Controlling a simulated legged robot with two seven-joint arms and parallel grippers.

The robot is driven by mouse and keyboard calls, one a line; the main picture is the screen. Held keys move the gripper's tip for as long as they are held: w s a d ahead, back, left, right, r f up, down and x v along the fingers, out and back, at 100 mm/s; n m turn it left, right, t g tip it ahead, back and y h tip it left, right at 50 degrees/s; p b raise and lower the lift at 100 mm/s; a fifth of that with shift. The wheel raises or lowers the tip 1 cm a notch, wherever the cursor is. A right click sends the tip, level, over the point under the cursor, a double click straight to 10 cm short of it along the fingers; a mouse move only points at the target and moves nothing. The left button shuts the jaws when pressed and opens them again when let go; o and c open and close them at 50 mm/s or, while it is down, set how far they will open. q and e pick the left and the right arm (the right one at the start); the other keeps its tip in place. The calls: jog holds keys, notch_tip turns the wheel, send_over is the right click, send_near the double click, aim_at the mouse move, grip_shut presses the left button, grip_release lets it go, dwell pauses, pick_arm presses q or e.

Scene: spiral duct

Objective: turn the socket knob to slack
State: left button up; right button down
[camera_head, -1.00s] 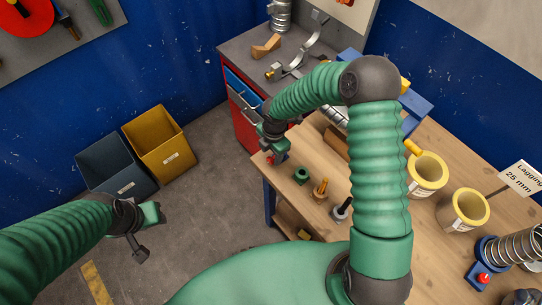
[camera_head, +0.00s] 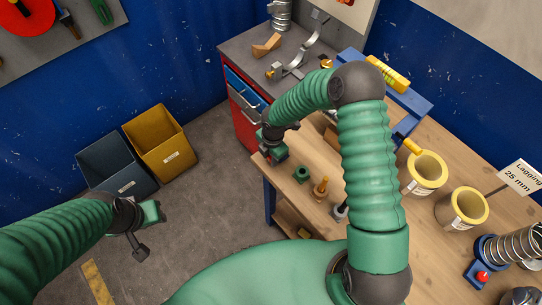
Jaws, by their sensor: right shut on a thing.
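My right gripper (camera_head: 275,154) is at the near left corner of the wooden workbench (camera_head: 325,209), low over its top. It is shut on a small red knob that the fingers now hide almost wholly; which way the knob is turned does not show. Another red knob (camera_head: 483,277) sits on a blue base beside a wire coil at the far right, away from both grippers. My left gripper (camera_head: 146,229) hangs over the floor at the left with nothing visible in it; its finger gap is not clear.
A green nut-like part (camera_head: 302,174), a wooden peg tool (camera_head: 321,188) and a dark-based tool (camera_head: 340,212) stand near the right gripper. Yellow-rimmed rolls (camera_head: 462,208) stand farther right. A blue bin (camera_head: 116,166) and a yellow bin (camera_head: 160,146) are on the floor.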

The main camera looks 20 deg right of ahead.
jog(key=shift+w+r, duration=0.1)
jog(key=shift+w, duration=0.05)
jog(key=shift+g, duration=0.3)
jog(key=shift+w+p, duration=0.1)
jog(key=shift+p, duration=0.2)
jog(key=shift+w+f+g+h+b, duration=0.2)
jog(key=shift+g+h+b, duration=0.2)
jog(key=shift+g, duration=0.4)
jog(key=g+b, duration=0.1)
jog(key=b, duration=0.1)
jog(key=g+h+b, duration=0.1)
jog(key=b, duration=0.1)
jog(key=g+b, duration=0.1)
jog(key=b, duration=0.1)
jog(key=shift+w+a+f+g, duration=0.1)
jog(key=shift+w+f+g, duration=0.05)
jog(key=shift+f+g, duration=0.15)
jog(key=shift+r+g+h+b, duration=0.2)
jog(key=shift+g+h+b, duration=0.1)
jog(key=shift+b, duration=0.25)
jog(key=shift+r, duration=0.1)
jog(key=shift+r, duration=0.1)
